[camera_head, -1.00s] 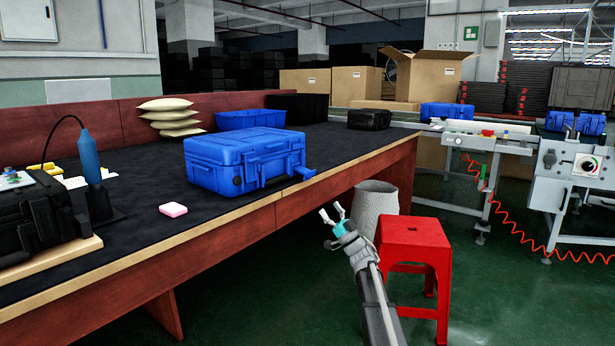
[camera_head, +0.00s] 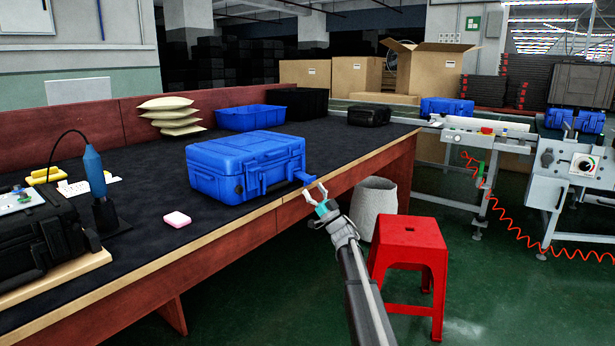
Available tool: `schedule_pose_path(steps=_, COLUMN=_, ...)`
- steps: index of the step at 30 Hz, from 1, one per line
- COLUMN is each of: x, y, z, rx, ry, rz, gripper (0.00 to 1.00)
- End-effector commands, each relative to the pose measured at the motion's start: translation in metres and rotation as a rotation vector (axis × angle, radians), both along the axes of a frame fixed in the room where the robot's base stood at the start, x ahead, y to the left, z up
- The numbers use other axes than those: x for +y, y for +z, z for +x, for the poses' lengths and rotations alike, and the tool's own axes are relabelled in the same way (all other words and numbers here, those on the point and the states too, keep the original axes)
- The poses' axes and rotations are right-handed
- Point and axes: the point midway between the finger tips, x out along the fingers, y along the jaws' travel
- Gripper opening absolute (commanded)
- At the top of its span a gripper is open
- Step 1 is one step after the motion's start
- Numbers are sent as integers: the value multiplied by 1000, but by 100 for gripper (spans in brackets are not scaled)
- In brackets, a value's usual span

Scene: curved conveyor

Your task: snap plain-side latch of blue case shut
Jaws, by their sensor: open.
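A blue case (camera_head: 235,165) lies closed-looking on the dark-topped workbench (camera_head: 130,215), near its front edge. A blue latch (camera_head: 304,178) sticks out from the case's right end, low down and swung outward. Other latches and the handle on the front side are too small to make out clearly. My gripper (camera_head: 315,194) is open and empty, with its two fingers pointing up. In the picture it is just below and right of the sticking-out latch, near the bench edge, with a small gap showing. I cannot tell its exact depth from the latch.
A blue bin (camera_head: 250,118), stacked pale bags (camera_head: 170,117) and a black case (camera_head: 369,116) stand farther back. A red stool (camera_head: 409,260) and a grey basket (camera_head: 373,208) stand on the floor at right.

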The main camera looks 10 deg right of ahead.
Motion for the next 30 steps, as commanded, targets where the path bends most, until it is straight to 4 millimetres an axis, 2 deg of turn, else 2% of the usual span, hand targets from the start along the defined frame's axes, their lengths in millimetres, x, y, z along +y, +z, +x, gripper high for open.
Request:
schedule_pose_path(steps=1, x=3, y=8, z=5, rx=0, ry=0, rz=0, gripper=91)
schedule_pose_path(steps=9, x=12, y=22, z=16, rx=1, ry=-1, rz=-1, gripper=91)
schedule_pose_path(steps=24, x=15, y=24, z=19, rx=0, ry=-1, rz=0, gripper=91)
schedule_pose_path(steps=30, x=15, y=24, z=19, rx=0, ry=-1, rz=0, gripper=54)
